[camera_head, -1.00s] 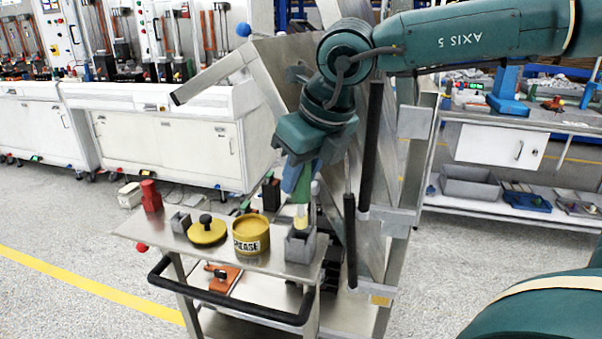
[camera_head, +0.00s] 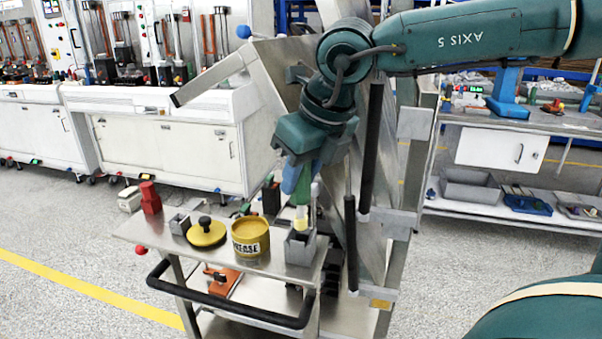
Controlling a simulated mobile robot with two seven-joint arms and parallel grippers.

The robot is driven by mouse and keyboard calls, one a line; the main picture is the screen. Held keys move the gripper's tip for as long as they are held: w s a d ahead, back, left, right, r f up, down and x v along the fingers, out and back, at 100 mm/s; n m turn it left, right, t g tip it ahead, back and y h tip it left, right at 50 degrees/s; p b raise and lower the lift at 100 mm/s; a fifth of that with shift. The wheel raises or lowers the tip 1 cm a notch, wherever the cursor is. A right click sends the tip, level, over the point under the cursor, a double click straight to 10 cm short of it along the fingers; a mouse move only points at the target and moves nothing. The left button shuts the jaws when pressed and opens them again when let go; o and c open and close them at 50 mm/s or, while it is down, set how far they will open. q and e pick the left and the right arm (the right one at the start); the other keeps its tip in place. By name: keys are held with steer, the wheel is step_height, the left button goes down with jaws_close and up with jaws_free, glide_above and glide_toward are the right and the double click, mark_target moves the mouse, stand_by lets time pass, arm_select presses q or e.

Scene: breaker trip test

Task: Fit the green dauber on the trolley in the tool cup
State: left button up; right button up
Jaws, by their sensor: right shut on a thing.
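My right gripper (camera_head: 302,180) hangs over the trolley's right end, shut on the green dauber (camera_head: 302,212). The dauber is held about upright, with a pale lower part and a yellow tip pointing down. Its green upper part is largely hidden by the blue fingers. The grey square tool cup (camera_head: 300,250) stands on the trolley top (camera_head: 215,262) directly below. The yellow tip is at the cup's mouth; I cannot tell whether it is just above or slightly inside. My left gripper is not in view.
A yellow grease tin (camera_head: 250,243) stands close left of the cup. Further left are a yellow lid with a black knob (camera_head: 206,232), a small grey holder (camera_head: 180,224) and a red object (camera_head: 150,198). A black handle (camera_head: 230,304) runs along the front. Metal framework (camera_head: 385,215) rises right.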

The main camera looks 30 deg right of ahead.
arm_select(q)
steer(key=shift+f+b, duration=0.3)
steer(key=shift+b, duration=0.05)
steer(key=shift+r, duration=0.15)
stand_by(0.5)
arm_select(e)
steer(key=shift+f, duration=0.2)
steer(key=shift+f+b, duration=0.3)
steer(key=shift+b, duration=0.2)
steer(key=shift+f+b, duration=0.3)
steer(key=shift+b, duration=0.05)
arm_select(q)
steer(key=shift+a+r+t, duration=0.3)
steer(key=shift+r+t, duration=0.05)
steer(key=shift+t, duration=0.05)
arm_select(e)
steer(key=shift+f, duration=0.1)
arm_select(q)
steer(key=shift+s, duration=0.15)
arm_select(e)
steer(key=shift+f, duration=0.1)
arm_select(q)
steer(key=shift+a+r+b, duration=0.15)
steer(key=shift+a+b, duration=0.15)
steer(key=shift+b, duration=0.35)
arm_select(e)
steer(key=shift+f, duration=0.45)
